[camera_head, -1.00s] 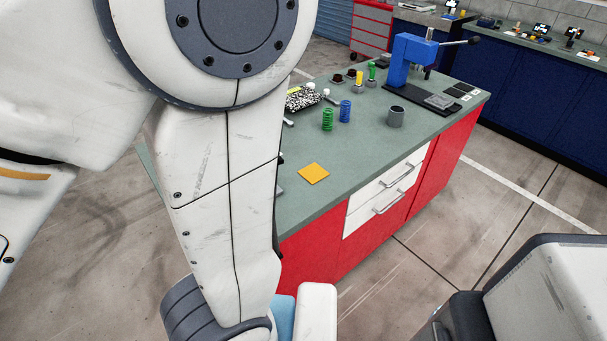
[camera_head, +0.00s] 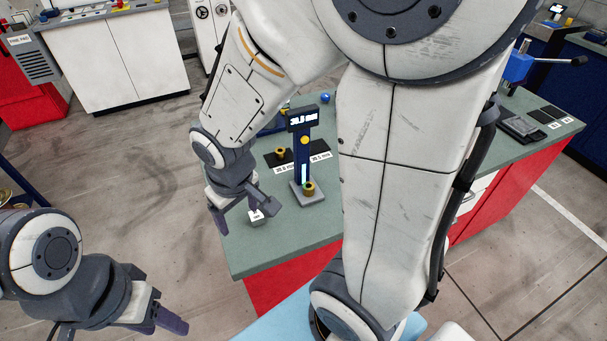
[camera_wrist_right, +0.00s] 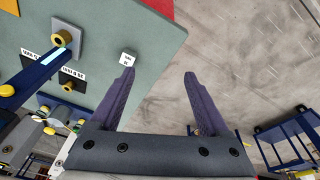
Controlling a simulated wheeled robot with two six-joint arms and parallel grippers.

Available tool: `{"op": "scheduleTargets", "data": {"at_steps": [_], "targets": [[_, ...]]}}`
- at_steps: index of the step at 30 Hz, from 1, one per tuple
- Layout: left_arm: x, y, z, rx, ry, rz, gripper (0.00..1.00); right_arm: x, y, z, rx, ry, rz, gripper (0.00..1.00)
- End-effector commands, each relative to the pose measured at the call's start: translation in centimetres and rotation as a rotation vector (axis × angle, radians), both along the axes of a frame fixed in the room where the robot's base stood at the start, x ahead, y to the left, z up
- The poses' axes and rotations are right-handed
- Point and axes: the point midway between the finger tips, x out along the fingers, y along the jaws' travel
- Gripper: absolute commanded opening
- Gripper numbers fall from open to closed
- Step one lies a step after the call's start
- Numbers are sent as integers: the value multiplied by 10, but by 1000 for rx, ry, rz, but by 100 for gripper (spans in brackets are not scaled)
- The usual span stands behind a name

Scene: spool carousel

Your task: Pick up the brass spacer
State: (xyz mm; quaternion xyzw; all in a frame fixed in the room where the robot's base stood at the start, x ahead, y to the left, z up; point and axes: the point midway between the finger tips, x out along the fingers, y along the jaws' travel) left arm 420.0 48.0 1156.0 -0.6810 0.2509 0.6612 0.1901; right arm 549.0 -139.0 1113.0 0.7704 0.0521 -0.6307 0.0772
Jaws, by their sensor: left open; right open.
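A brass spacer (camera_head: 309,188) sits on the grey base of a dark blue gauge stand; it also shows in the right wrist view (camera_wrist_right: 62,38). A second brass ring (camera_head: 280,154) rests on a black pad behind it and shows in the wrist view (camera_wrist_right: 72,86). My right gripper (camera_head: 242,214) is open and empty over the bench's left edge, left of the spacers. In the wrist view its fingers (camera_wrist_right: 159,75) point beside the bench edge, with no spacer between them. My left gripper (camera_head: 118,322) is open and empty at the lower left, away from the bench.
A small white labelled cube (camera_head: 256,216) lies on the green bench top (camera_head: 262,250) close to my right gripper. The gauge's upright with its display (camera_head: 303,118) rises beside the spacer. My arm hides the middle of the bench. A white cabinet (camera_head: 120,60) stands behind.

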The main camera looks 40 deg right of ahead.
Motion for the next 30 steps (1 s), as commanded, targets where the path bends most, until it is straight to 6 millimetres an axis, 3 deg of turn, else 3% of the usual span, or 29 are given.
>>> {"op": "scheduleTargets", "data": {"at_steps": [1,6,9,12,18,30], "targets": [[0,0,5,0,0,0,50,17,-33,-7,-10,-18,-103,79],[0,0,13,0,0,1,50,48,-127,-34,-13,-105,-353,79],[0,0,16,0,0,1,50,50,-171,-48,-2,-143,-461,79],[0,0,18,0,0,1,50,48,-202,-58,12,-176,-540,79],[0,0,16,0,0,1,50,45,-227,-71,28,-206,-603,79],[0,0,-15,0,0,-1,50,63,-236,-119,28,-207,-604,79]]}}
